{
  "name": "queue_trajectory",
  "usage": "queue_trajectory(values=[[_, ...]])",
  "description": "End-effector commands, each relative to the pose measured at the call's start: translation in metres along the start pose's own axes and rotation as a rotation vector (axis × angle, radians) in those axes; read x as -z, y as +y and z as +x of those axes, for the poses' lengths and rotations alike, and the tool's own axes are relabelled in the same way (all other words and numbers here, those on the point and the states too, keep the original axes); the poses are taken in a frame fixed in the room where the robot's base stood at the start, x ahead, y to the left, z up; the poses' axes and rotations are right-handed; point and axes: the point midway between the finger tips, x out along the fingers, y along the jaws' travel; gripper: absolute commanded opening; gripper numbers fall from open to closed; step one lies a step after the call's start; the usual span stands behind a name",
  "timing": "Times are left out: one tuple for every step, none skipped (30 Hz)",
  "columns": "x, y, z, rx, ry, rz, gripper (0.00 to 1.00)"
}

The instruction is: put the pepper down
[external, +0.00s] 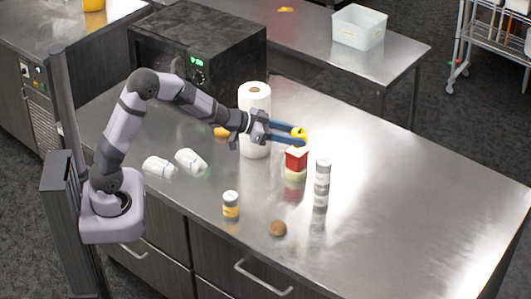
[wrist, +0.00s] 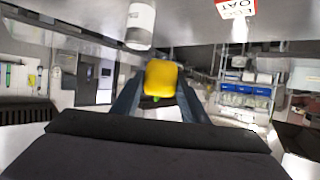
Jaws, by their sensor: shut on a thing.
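A yellow pepper (external: 299,133) is between the fingertips of my gripper (external: 302,137), above the steel table. In the wrist view the yellow pepper (wrist: 160,79) sits between the two blue fingers of my gripper (wrist: 158,90), with a bit of green at its lower edge. My gripper is shut on it. A red and white box (external: 296,160) stands just below the gripper and pepper in the external view; I cannot tell whether the pepper touches it.
A paper towel roll (external: 254,118) stands behind my gripper.

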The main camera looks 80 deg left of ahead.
Motion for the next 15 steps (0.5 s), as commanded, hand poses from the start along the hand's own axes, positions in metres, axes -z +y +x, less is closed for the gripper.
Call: queue_trajectory(values=[[-0.005, -0.022, -0.017, 0.013, 0.0, -0.006, 0.17], [-0.009, -0.03, -0.026, 0.014, -0.001, -0.006, 0.17], [-0.015, -0.042, -0.039, 0.015, -0.001, -0.007, 0.17], [-0.019, -0.049, -0.049, 0.015, 0.0, -0.008, 0.17], [-0.024, -0.056, -0.059, 0.015, 0.0, -0.008, 0.17], [-0.03, -0.065, -0.072, 0.015, 0.0, -0.009, 0.17], [-0.035, -0.07, -0.082, 0.014, -0.001, -0.008, 0.17], [-0.04, -0.075, -0.093, 0.013, -0.001, -0.008, 0.17], [-0.047, -0.081, -0.107, 0.011, -0.001, -0.007, 0.17], [-0.052, -0.084, -0.117, 0.01, 0.0, -0.007, 0.17], [-0.057, -0.086, -0.128, 0.008, 0.0, -0.006, 0.17], [-0.063, -0.089, -0.141, 0.005, 0.001, -0.006, 0.17], [-0.068, -0.09, -0.15, 0.004, 0.0, -0.005, 0.17], [-0.072, -0.09, -0.159, 0.001, 0.0, -0.003, 0.17], [-0.077, -0.09, -0.169, -0.002, 0.001, -0.002, 0.17]])
